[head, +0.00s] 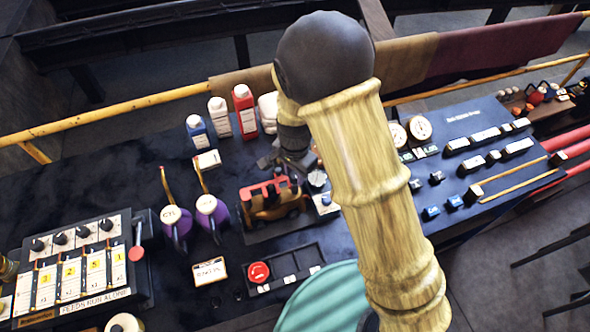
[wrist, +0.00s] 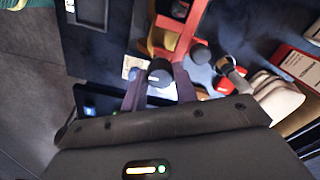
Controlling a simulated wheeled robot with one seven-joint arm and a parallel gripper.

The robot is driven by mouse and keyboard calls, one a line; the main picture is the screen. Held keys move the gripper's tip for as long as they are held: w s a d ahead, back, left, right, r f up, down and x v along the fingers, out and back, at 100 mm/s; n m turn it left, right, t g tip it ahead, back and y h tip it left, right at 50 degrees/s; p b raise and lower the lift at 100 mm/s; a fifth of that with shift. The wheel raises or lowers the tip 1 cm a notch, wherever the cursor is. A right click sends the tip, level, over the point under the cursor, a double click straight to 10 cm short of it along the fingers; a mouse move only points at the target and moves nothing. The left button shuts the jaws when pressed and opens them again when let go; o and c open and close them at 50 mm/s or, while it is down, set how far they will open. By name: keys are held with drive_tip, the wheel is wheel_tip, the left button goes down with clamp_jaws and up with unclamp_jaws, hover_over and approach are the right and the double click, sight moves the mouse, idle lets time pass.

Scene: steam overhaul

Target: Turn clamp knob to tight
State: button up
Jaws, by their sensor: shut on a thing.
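The clamp knob (wrist: 160,70) is a dark round knob in the wrist view, beside a red clamp bar (wrist: 192,32). My gripper (wrist: 160,82) has its two purple fingers on either side of the knob, closed on it. I cannot read the knob's pointer or any tight mark. In the head view a small orange and black locomotive (head: 270,201) with red parts sits on the dark bench, left of my arm. My arm hides the gripper's fingertips and the knob there.
A switch box (head: 75,265) is at the far left. Gauges (head: 419,129) and labelled controls lie right of my arm.

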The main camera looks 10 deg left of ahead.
sight(295, 174)
drive_tip(key=shift+w+a+r+m, duration=0.1)
drive_tip(key=shift+m, duration=0.2)
drive_tip(key=o, duration=0.7)
wheel_tip(295, 174, up, 17)
drive_tip(key=b, duration=0.3)
drive_tip(key=shift+r, duration=0.15)
idle(0.5)
